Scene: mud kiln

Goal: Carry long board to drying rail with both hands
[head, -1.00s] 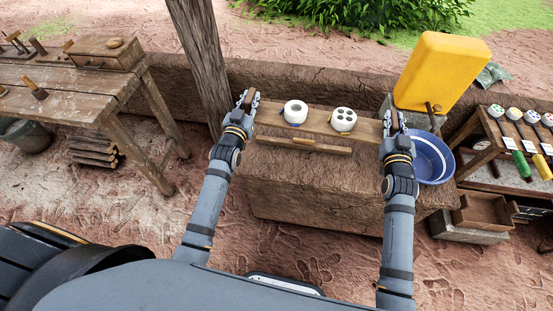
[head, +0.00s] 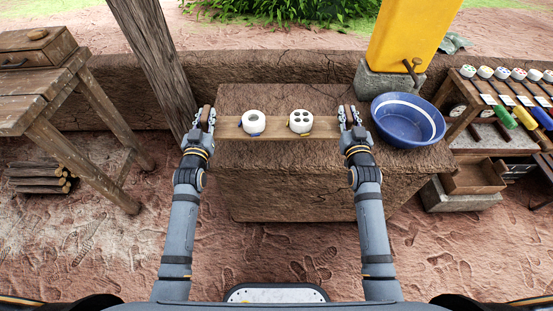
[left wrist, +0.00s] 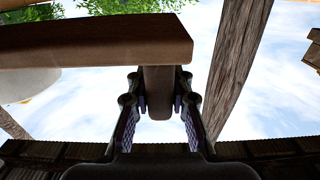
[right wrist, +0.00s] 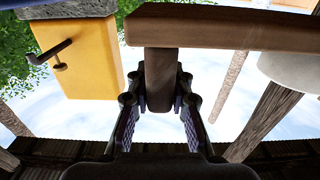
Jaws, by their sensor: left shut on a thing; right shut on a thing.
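The wrist views show the left handle (left wrist: 158,92) and the right handle (right wrist: 159,80) between the fingers, with the board's underside above. I cannot make out a drying rail.
The mud block (head: 290,190) lies under and behind the board. A blue basin (head: 407,122) stands close right of my right gripper. A wooden post (head: 152,65) rises behind my left gripper. A yellow container (head: 410,38) stands at the back. Tables flank both sides.

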